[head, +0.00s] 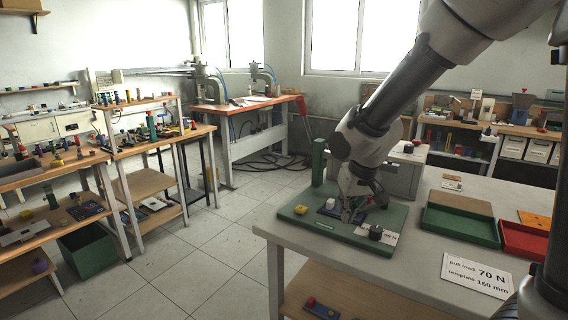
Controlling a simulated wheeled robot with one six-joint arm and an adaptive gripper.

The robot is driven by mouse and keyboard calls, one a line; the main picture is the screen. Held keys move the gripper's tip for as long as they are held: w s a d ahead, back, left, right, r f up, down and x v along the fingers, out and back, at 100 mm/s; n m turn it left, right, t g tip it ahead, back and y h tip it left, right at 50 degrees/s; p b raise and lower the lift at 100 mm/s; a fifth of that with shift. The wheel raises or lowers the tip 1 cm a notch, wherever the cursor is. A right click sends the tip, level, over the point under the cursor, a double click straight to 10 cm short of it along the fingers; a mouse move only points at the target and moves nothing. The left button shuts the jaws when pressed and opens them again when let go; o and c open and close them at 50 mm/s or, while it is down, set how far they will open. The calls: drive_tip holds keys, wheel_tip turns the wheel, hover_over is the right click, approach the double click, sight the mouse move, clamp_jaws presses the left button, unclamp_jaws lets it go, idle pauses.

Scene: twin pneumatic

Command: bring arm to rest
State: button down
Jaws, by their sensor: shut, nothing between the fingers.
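My arm reaches down from the upper right in the head view. My gripper (350,214) is at its lower end, pointing down low over a green board (305,228) on the white-topped table. The fingers are shut and hold nothing. Just around the gripper on the board are a dark blue block with a white piece (328,202), a yellow piece (301,211) and a dark round knob (376,232) on a white label. I cannot tell whether the fingertips touch anything.
A green tray (460,238) and a red tray (522,252) stand on the table's right part. A card (477,274) reading "pull load 70 N, template 160 mm" lies in front. A green post (318,162) rises behind the board.

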drive_tip(key=s+d+r, duration=0.4)
drive_tip(key=s+d, duration=0.2)
drive_tip(key=s, duration=0.1)
drive_tip(key=s+d+r+m, duration=0.1)
drive_tip(key=s+d+r, duration=0.3)
drive_tip(key=s+d, duration=0.3)
drive_tip(key=s+d+r+m+h, duration=0.1)
drive_tip(key=s+d+r, duration=0.3)
drive_tip(key=s+d, duration=0.2)
drive_tip(key=shift+s+d+r+t, duration=0.3)
drive_tip(key=shift+s+r+t, duration=0.1)
drive_tip(key=shift+s, duration=0.35)
